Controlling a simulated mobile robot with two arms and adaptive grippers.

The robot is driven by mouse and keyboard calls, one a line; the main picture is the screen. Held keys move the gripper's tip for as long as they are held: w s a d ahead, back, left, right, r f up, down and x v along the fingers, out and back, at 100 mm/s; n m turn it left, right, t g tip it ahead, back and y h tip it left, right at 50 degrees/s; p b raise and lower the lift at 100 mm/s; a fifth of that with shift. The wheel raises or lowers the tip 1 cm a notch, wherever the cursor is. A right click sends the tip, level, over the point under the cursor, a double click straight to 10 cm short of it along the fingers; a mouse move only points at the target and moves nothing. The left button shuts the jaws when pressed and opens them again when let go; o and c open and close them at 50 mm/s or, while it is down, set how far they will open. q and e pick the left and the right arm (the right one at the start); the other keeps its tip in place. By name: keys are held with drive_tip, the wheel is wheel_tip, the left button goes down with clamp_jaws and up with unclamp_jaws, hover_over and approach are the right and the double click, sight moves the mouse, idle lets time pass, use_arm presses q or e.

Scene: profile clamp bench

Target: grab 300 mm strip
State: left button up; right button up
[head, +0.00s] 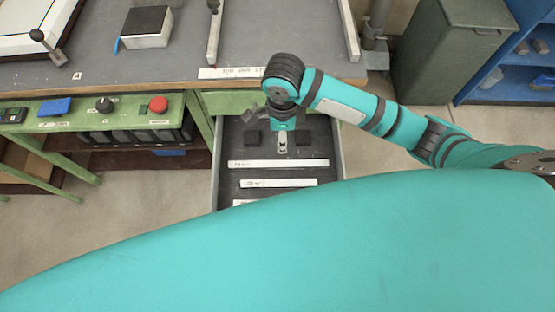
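Three pale strips lie across an open drawer. The longest, the far strip (278,163), is nearest my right gripper; a shorter middle strip (279,183) lies in front of it. The near strip (242,202) is mostly hidden behind my teal body. The strips carry small dark marks too small to read, so I cannot tell which is 300 mm. My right gripper (282,141) points down over the drawer's far part, just beyond the far strip. Its fingers are too small and dark to tell open from shut. My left gripper is not in view.
The drawer (216,180) has side walls close around the strips. Dark blocks (252,138) sit beside my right gripper. The bench top (150,72) is behind it, with clamp rails and a metal block (146,28). A green bin (450,45) stands at the right.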

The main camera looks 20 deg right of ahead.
drive_tip(key=b, duration=0.1)
hover_over(279, 164)
drive_tip(key=f, duration=1)
drive_tip(key=shift+w+d, duration=0.2)
drive_tip(key=shift+d, duration=0.15)
drive_tip(key=shift+s+a+f+b, duration=0.1)
drive_tip(key=shift+a+f+b, duration=0.15)
drive_tip(key=shift+f, duration=1.15)
drive_tip(key=shift+a+f+b, duration=0.15)
drive_tip(key=shift+f+b, duration=0.1)
drive_tip(key=shift+f, duration=1.15)
clamp_jaws()
